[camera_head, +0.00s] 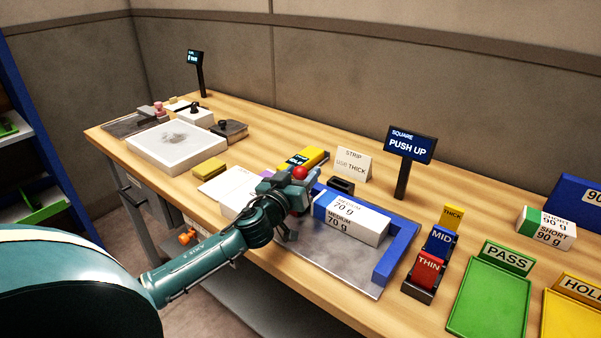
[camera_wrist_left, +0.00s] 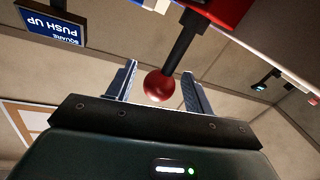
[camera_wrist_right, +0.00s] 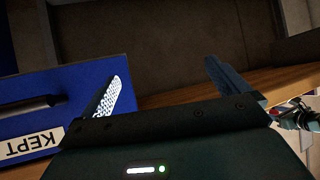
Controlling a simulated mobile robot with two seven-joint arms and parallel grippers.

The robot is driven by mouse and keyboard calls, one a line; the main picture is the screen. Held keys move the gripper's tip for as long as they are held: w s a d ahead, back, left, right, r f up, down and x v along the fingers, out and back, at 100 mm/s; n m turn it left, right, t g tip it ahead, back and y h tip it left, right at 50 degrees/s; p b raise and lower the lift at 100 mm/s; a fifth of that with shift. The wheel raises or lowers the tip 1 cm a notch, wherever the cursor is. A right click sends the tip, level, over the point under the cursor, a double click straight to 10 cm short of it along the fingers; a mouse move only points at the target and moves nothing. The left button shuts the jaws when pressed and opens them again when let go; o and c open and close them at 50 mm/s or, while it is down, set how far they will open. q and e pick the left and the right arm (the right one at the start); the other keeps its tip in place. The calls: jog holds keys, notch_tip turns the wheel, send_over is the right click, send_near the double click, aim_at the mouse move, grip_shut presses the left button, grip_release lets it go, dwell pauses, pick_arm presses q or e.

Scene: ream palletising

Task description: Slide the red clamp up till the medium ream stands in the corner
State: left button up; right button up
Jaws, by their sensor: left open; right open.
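The medium ream (camera_head: 350,217), white with a blue end and marked 70 g, lies on the grey metal plate (camera_head: 335,270) inside the blue corner fence (camera_head: 397,254). A gap seems to show between its right end and the fence's right arm. The red clamp's ball knob (camera_head: 300,172) shows at my left gripper (camera_head: 290,182). In the left wrist view the red knob (camera_wrist_left: 159,86) on its dark stem sits between the open fingers (camera_wrist_left: 158,84), with space at both sides. The clamp's lower part is mostly hidden by my gripper. My right gripper (camera_wrist_right: 168,85) is open and empty.
A sign (camera_head: 411,145) reads SQUARE PUSH UP behind the plate. THIN, MID and THICK blocks (camera_head: 428,265), a green PASS tray (camera_head: 490,298) and a yellow HOLD tray (camera_head: 570,318) stand at right. A blue KEPT box (camera_wrist_right: 75,90) is beside my right gripper.

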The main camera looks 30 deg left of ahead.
pick_arm(q)
jog(key=shift+c, duration=0.4)
grip_shut()
